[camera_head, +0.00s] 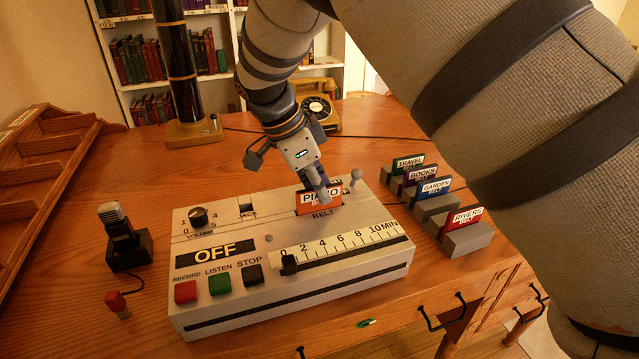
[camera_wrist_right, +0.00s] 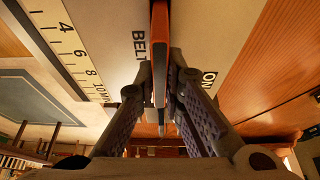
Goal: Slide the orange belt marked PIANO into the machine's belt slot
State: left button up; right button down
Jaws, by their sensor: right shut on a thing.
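The orange belt marked PIANO (camera_head: 318,199) stands upright at the BELT label on top of the pale machine (camera_head: 215,320). My right gripper (camera_head: 322,188) reaches down from above and is shut on the belt's top. In the right wrist view the orange belt (camera_wrist_right: 160,60) lies between the fingers of my right gripper (camera_wrist_right: 163,85), beside the BELT lettering. The belt's lower edge meets the machine's top, but I cannot tell how deep it sits in the slot. My left gripper is not in view.
Several other belts, TRAVEL, BOOKS, GARDEN and RIVERS (camera_head: 466,216), stand in grey holders at the right. A microphone (camera_head: 118,228) stands at the left. A black lamp column (camera_head: 180,70) and a yellow telephone (camera_head: 316,108) stand behind. A small lever (camera_head: 355,178) rises beside the belt.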

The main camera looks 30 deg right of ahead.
jog(key=shift+f, duration=0.55)
jog(key=c, duration=1.6)
grip_release()
jog(key=v, duration=1.2)
jog(key=shift+s, duration=0.1)
